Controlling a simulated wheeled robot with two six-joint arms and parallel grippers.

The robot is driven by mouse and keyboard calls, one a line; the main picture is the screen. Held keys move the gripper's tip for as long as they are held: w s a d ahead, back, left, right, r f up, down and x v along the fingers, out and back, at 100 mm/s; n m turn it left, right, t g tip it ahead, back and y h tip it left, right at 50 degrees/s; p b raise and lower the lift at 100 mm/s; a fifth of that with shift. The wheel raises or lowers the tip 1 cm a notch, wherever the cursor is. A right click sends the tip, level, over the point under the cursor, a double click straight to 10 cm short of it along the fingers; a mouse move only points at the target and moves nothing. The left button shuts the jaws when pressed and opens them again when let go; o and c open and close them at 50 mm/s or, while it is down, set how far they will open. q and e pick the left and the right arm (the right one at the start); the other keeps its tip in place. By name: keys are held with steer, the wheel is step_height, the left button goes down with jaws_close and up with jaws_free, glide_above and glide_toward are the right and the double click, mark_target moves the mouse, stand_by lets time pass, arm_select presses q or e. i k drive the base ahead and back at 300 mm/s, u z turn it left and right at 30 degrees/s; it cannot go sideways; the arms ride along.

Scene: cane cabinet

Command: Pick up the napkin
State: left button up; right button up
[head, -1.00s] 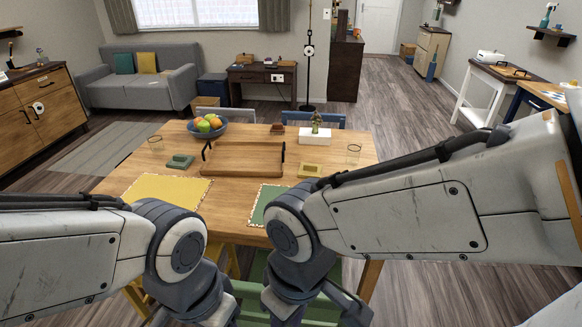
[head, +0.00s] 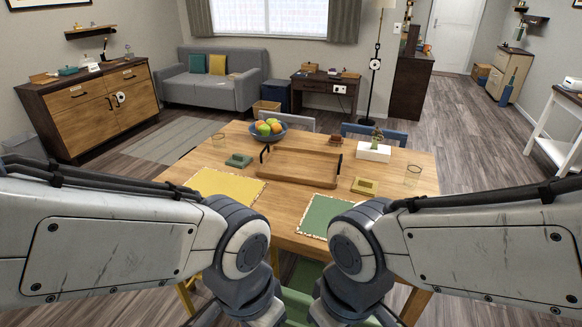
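No thing is plainly marked as the napkin. Two small folded cloth-like items lie on the wooden table (head: 400,215): a green one (head: 238,160) left of the wooden tray and a yellow one (head: 365,187) right of it. Either could be a napkin; I cannot tell which. Both lie flat and untouched, beyond my arms. My two arms come in from the left and right and bend downward in front of the table. Both grippers are below the picture edge or hidden, so I cannot see their fingers.
A wooden tray (head: 300,168), a fruit bowl (head: 268,129), a white planter (head: 374,152) and glasses (head: 412,175) stand on the table. A yellow placemat (head: 226,186) and a green placemat (head: 318,214) lie near its front edge. A wooden cabinet (head: 95,110) stands at left.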

mark_target(238, 160)
steer(key=u, duration=0.55)
steer(key=k, duration=1.3)
steer(key=u, duration=1.15)
steer(key=i, duration=1.65)
steer(key=u, duration=0.35)
steer(key=i, duration=1.65)
steer(key=z, duration=0.75)
steer(key=i, duration=0.85)
steer(key=z, duration=1.5)
steer(key=i, duration=0.7)
steer(key=z, duration=0.5)
